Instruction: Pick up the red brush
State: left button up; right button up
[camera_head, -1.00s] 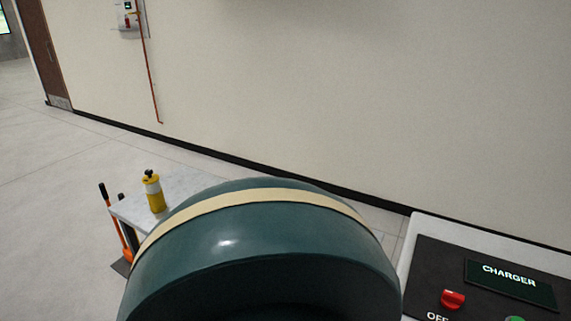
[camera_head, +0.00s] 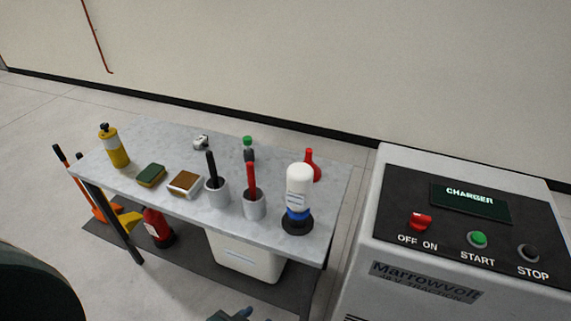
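The red brush (camera_head: 252,178) stands upright in a light cup (camera_head: 254,206) on the grey table (camera_head: 222,143), right of the middle. A dark teal part of my arm shows at the lower left, well away from the brush.
A white bottle with a blue band (camera_head: 299,182) stands close right of the brush cup. A red bottle (camera_head: 311,163), sponge (camera_head: 151,175), wooden-backed block (camera_head: 185,183) and yellow cylinder (camera_head: 115,148) share the table. The charger cabinet (camera_head: 400,255) is on the right.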

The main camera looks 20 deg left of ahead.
aim_at(250, 166)
jog(key=u, duration=0.85)
